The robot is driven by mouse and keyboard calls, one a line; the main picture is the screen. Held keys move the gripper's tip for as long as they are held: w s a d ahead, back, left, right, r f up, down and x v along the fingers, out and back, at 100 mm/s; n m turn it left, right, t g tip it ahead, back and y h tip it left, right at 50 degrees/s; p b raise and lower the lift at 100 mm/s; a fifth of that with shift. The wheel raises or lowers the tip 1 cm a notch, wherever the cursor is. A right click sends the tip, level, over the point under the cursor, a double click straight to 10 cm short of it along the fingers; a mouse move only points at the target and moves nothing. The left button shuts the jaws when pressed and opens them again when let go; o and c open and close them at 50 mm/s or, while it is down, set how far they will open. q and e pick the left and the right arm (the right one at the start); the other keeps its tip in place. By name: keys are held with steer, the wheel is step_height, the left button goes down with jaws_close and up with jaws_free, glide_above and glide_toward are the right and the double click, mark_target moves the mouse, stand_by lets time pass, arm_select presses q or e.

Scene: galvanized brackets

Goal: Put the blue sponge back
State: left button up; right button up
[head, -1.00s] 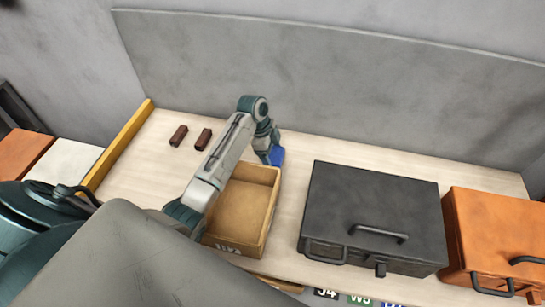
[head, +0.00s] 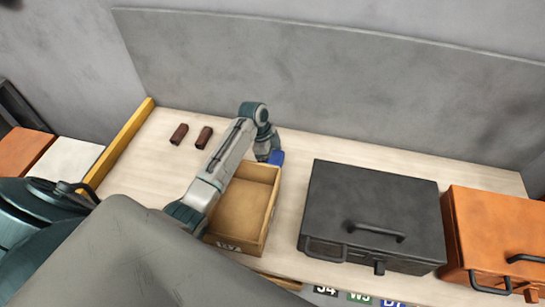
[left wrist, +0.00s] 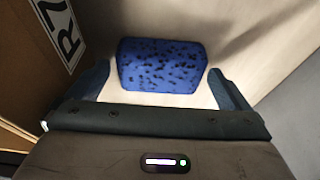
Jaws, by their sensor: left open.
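The blue sponge (head: 277,157) is on the pale worktop just behind the wooden open box (head: 272,215). In the left wrist view the sponge (left wrist: 162,65), dark-speckled, lies between the spread fingers, with a gap showing on each side. My left gripper (head: 267,155) is at the sponge and open; its arm reaches across the wooden box and hides part of the box and some of the sponge. The box's inside looks empty where it shows. My right gripper is not in view.
A black lidded case (head: 372,205) stands right of the box, and an orange case (head: 495,235) beyond it. Two small brown blocks (head: 191,136) lie at the back left. A yellow edge strip (head: 122,145) bounds the left side. A grey panel (head: 330,80) rises behind.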

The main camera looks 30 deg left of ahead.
arm_select(q)
steer(key=b+v, duration=0.3)
steer(key=v, duration=0.9)
steer(key=shift+a, duration=0.1)
